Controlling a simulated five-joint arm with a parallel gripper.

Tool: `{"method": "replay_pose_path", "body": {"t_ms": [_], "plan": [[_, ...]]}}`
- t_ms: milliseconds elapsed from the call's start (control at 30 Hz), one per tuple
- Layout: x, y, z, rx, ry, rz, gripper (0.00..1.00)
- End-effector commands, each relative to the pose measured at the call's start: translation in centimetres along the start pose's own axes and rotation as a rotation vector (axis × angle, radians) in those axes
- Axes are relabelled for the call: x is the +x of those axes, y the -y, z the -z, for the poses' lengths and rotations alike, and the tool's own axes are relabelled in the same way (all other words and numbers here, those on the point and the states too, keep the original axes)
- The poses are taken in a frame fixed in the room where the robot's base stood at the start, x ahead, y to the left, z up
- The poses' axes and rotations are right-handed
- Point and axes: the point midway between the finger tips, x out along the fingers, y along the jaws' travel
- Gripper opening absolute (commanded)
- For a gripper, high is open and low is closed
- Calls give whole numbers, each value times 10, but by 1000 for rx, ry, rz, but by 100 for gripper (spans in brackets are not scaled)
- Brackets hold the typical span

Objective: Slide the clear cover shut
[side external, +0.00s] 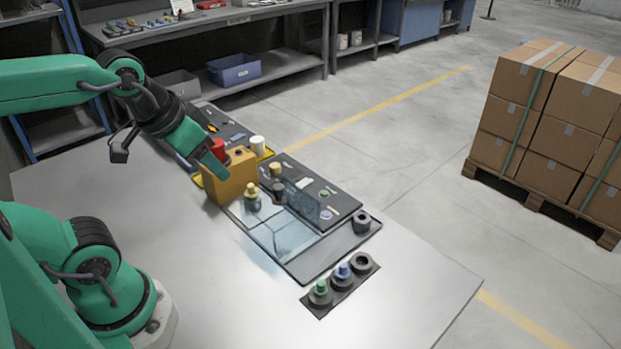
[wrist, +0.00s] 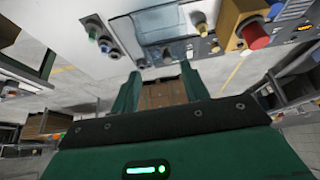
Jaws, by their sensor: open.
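The clear cover (side external: 282,236) is a see-through bluish pane on the dark panel (side external: 345,240) on the table. It spans part of the panel's near half, and the right end of the panel is bare. In the wrist view the cover (wrist: 160,25) is at the top middle. My gripper (side external: 215,165) is above the panel's left part, close to the yellow box with the red button, and apart from the cover. In the wrist view my gripper (wrist: 160,71) has its two green fingers spread with nothing between them.
The yellow box (side external: 231,178) with its red button (side external: 217,149) stands left of the cover. A brass-coloured knob (side external: 252,190) stands by the cover's left end. A separate block with green and blue knobs (side external: 341,284) lies in front.

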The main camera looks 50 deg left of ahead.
Motion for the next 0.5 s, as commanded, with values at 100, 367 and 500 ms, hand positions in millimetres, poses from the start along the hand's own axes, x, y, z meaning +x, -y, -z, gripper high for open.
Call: {"method": "replay_pose_path", "body": {"t_ms": [100,367,500], "plan": [[2,0,6,-19,24,1,45],[14,1,29,-109,120,9,45],[24,2,45,-170,182,19,45]]}}
